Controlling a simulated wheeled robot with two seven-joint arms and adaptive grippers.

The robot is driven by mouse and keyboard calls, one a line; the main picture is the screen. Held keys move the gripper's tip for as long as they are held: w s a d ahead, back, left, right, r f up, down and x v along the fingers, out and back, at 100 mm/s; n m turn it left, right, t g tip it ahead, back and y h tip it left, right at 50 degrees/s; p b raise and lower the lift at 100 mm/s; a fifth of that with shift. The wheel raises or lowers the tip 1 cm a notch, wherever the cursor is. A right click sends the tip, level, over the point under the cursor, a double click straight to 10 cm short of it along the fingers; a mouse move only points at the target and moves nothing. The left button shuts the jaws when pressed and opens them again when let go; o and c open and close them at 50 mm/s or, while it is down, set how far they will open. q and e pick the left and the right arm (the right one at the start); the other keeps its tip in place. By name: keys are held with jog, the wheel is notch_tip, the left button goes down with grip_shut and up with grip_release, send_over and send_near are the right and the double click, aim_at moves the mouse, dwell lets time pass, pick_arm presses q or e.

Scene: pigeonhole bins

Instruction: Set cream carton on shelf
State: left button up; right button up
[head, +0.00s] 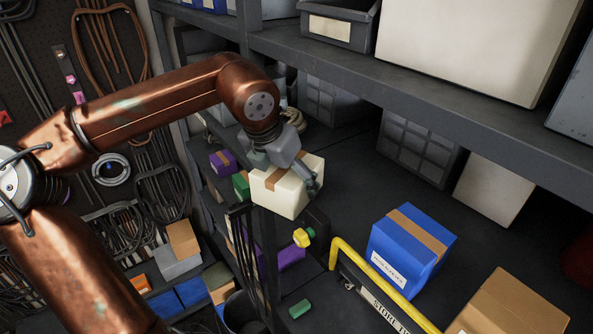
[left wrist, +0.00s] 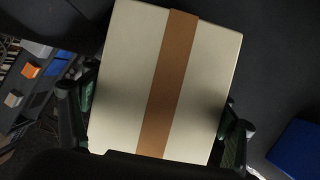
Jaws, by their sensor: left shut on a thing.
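The cream carton (head: 288,192) with a brown tape band is held in my left gripper (head: 296,172), which is shut on it. In the head view it is tilted, near the left front edge of the dark shelf (head: 345,185); I cannot tell whether it touches the shelf. In the left wrist view the carton (left wrist: 130,80) fills the middle, with a finger of the left gripper (left wrist: 158,120) on each side. My right gripper is not in view.
A blue carton (head: 407,248) and a brown carton (head: 510,305) stand to the right on the shelf. A yellow rail (head: 375,277) runs along the front. A small yellow item (head: 303,237) and a green item (head: 300,308) lie nearby. An upper shelf (head: 420,105) hangs above. Shelf left of the blue carton is clear.

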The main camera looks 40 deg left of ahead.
pick_arm(q)
jog(key=w+p, duration=0.2)
jog(key=w, duration=0.1)
jog(key=shift+w+a+r, duration=0.1)
jog(key=shift+w+a, duration=0.1)
jog(key=shift+d+p, duration=0.1)
jog(key=shift+p, duration=0.25)
jog(key=shift+w+f, duration=0.1)
jog(key=shift+f, duration=0.2)
jog(key=shift+s, duration=0.2)
jog(key=shift+f, duration=0.2)
jog(key=o, duration=1.2)
jog(key=shift+f, duration=0.1)
jog(key=shift+c, duration=0.2)
jog(key=shift+o, duration=0.7)
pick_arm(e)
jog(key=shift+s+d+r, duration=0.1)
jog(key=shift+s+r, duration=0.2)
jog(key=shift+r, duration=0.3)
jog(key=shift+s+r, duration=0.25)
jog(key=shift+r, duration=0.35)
